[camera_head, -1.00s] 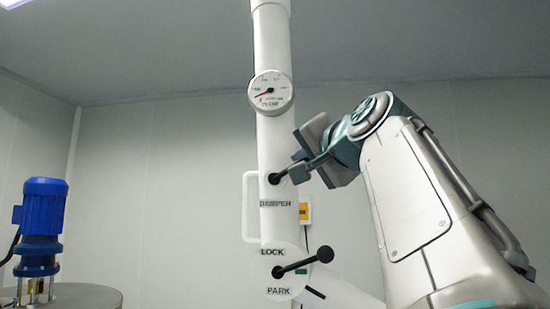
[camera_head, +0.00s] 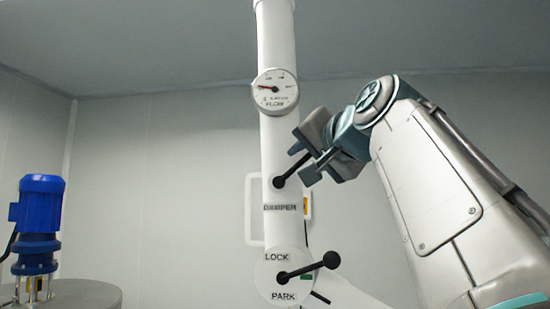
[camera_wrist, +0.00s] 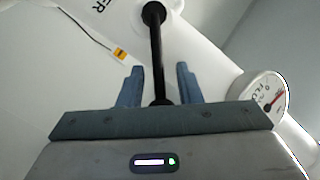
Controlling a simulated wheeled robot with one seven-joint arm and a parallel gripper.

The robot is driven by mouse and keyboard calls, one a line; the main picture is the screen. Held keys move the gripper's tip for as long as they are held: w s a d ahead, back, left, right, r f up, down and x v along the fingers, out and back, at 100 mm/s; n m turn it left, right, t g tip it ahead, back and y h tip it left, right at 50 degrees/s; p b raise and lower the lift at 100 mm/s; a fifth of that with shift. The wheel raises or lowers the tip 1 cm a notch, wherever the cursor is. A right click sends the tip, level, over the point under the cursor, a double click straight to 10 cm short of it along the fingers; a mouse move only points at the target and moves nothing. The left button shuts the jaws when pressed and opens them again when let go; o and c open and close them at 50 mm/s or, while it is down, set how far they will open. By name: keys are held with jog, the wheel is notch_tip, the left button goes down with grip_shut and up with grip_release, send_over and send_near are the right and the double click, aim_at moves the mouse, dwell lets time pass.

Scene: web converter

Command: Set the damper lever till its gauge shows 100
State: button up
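The damper lever (camera_head: 291,170) is a black rod on the white column, above the DAMPER label (camera_head: 280,207). It tilts up and to the right from its pivot. The round white flow gauge (camera_head: 275,92) is higher on the column; its needle points left and slightly up, and its figures are too small to read. My gripper (camera_head: 311,151) is at the lever's outer end. In the wrist view the two blue fingers of my gripper (camera_wrist: 160,75) stand apart on either side of the black lever (camera_wrist: 156,48), with gaps showing. The gauge (camera_wrist: 263,97) also shows there, at the right.
A second black lever (camera_head: 310,266) with a ball end sits lower, on a disc marked LOCK and PARK (camera_head: 268,283). A blue motor (camera_head: 38,222) on a metal vessel (camera_head: 85,295) stands at far left.

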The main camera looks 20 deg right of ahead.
jog(key=s+d+r+b, duration=0.1)
jog(key=s+b, duration=0.1)
jog(key=s, duration=1.1)
jog(key=shift+s+d, duration=0.25)
jog(key=shift+s, duration=0.1)
jog(key=w+a+f+n+g+b, duration=0.1)
jog(key=w+f+g, duration=0.25)
jog(key=f, duration=1.05)
jog(key=w+a+f+n+g+b, duration=0.1)
jog(key=w+f+g, duration=0.3)
jog(key=f, duration=1.1)
jog(key=s+a+f+n+g, duration=0.1)
jog(key=s+f+n+g, duration=0.1)
jog(key=f, duration=0.9)
jog(key=s+a+f+n+g+h+b, duration=0.1)
jog(key=s+f, duration=0.3)
jog(key=f, duration=0.7)
jog(key=s+a+f+n+g, duration=0.2)
jog(key=s+f, duration=0.1)
jog(key=f, duration=0.9)
jog(key=shift+s+a+n+g+h, duration=0.15)
jog(key=shift+a+n+g+h, duration=0.2)
jog(key=shift+a+n+h, duration=0.05)
